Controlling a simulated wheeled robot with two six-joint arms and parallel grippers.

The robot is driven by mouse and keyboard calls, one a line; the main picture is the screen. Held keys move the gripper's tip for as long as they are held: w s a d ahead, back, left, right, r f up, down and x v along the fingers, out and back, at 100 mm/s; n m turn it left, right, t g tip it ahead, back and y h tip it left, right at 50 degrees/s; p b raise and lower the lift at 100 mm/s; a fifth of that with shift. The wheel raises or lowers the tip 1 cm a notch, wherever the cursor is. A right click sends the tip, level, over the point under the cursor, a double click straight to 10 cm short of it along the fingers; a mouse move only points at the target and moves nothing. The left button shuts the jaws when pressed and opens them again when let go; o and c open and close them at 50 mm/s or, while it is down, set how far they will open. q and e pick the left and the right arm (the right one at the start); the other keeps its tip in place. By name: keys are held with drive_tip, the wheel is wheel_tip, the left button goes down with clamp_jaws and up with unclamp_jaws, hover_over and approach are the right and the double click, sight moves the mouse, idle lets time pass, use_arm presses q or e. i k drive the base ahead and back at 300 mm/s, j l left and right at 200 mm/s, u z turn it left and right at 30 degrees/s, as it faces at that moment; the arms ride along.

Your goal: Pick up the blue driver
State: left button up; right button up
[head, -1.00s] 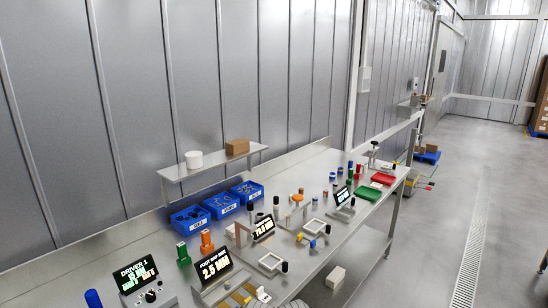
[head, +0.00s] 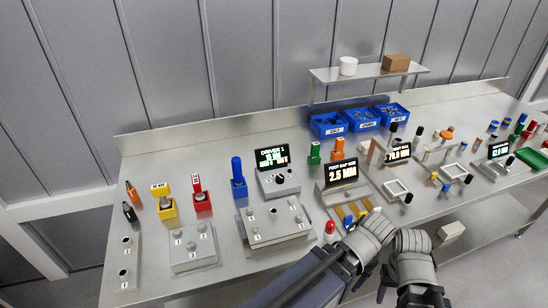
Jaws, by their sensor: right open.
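The blue driver (head: 237,170) stands upright in a dark blue holder at the back left of the bench in the head view, just left of the driver control box. My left gripper (head: 374,228) and my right gripper (head: 412,241) are side by side at the bench's front edge, well to the right of the driver and nearer to me. Neither touches the driver. The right gripper is open with nothing seen in it. The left gripper's fingers are too unclear to tell their opening.
A yellow holder (head: 167,207) and a red driver (head: 200,195) stand left of the blue driver. The control box (head: 279,184) and a grey numbered fixture (head: 275,224) lie to its right. Blue bins (head: 328,124) are behind.

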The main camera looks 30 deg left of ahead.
sight(235, 161)
drive_tip(key=u, duration=1.35)
